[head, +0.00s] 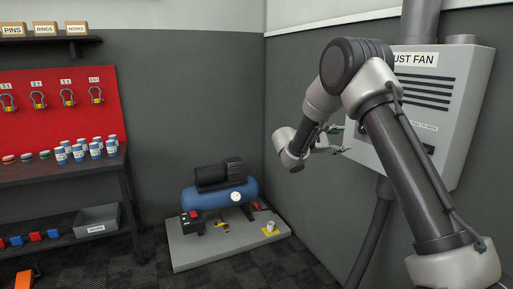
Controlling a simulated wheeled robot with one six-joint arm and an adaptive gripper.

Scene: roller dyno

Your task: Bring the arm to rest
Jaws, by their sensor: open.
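My arm rises at the right of the head view, bends at a high elbow and reaches down and left. My gripper (340,139) is at its end, in front of the grey exhaust fan box (449,85) on the right wall. The fingers look apart and I see nothing between them. Part of the gripper is hidden behind the wrist, and I cannot tell whether it touches the box.
A blue compressor (222,194) stands on a grey slab (190,251) on the floor. A dark workbench (60,172) with several blue-and-white cans and a red panel (50,118) is at the left. A dark duct (369,240) runs below the box. The floor between bench and slab is clear.

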